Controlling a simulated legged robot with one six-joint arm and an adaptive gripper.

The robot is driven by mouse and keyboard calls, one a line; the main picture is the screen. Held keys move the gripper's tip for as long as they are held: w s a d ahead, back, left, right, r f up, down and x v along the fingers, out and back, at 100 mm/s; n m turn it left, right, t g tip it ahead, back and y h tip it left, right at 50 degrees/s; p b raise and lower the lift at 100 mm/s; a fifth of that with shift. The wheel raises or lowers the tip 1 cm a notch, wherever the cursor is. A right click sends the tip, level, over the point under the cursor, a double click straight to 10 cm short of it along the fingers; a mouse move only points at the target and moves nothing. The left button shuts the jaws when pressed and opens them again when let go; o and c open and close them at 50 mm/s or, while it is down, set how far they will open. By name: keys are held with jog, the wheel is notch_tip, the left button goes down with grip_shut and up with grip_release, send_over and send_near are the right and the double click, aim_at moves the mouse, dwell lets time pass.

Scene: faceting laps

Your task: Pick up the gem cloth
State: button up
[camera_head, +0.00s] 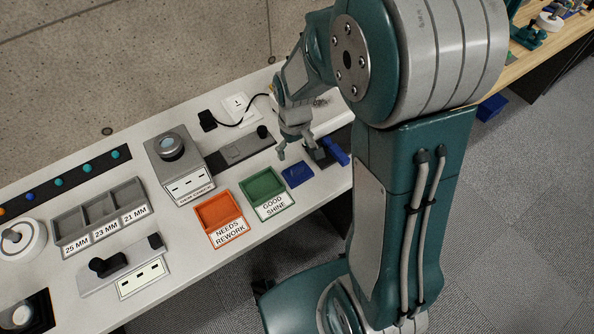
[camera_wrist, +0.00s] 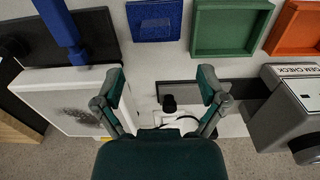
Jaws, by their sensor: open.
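The gem cloth looks to be the flat blue square (camera_head: 297,173) on the white bench, right of the green tray. In the wrist view the blue square (camera_wrist: 154,20) lies at the top, ahead of my fingertips and apart from them. My gripper (camera_head: 296,147) is open above the bench, just behind the cloth. In the wrist view my gripper (camera_wrist: 160,84) has its two fingers spread wide with nothing between them.
Beside the cloth are the green GOOD SHINE tray (camera_head: 262,184) and orange NEEDS REWORK tray (camera_head: 214,211). A grey GEM CHECK device (camera_head: 182,165) stands farther left.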

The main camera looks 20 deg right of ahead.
aim_at(297, 167)
jog(key=f, duration=0.9)
jog(key=shift+d, duration=0.3)
jog(key=c, duration=1.2)
